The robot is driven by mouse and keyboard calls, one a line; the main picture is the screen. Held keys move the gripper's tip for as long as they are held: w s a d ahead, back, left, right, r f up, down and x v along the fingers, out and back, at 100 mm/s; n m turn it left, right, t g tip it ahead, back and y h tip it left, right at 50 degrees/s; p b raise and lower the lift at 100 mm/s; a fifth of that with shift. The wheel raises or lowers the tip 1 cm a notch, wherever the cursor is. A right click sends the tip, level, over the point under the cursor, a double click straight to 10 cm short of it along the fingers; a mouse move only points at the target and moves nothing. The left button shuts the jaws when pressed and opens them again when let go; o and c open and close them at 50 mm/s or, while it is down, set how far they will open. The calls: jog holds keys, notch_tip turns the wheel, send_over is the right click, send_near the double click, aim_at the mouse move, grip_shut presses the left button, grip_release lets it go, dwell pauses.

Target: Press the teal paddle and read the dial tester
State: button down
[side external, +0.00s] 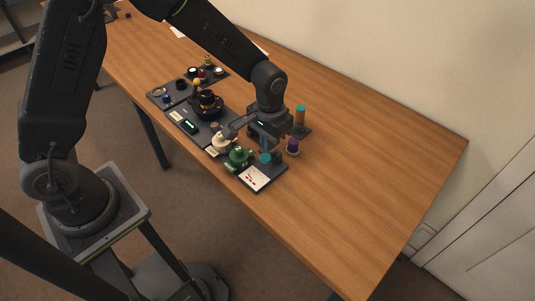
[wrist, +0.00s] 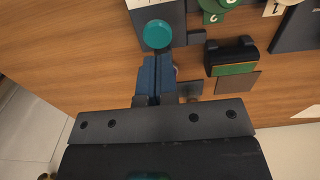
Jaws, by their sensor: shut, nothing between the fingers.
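The teal paddle (side external: 265,158) is a round teal disc on a dark base, near the front edge of the table. It also shows in the wrist view (wrist: 157,34), just beyond my fingertips. On the same dark base is a white panel with red marks (side external: 255,178), which looks like the tester's face; its reading is too small to make out. Only a corner of the panel shows in the wrist view. My gripper (wrist: 155,62) is shut and empty, its blue fingers together. In the wrist picture the tips lie just short of the disc; contact cannot be told.
A green round part (side external: 240,157) and a cream part (side external: 221,142) stand left of the tester. A purple-topped piece (side external: 293,147) and an orange cylinder with teal top (side external: 300,115) stand to the right. Dark trays extend left. The table's right side is clear.

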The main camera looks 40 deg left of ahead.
jog(key=shift+f, duration=0.1)
jog(key=shift+f, duration=0.95)
jog(key=shift+f, duration=0.25)
jog(key=shift+r, duration=3.75)
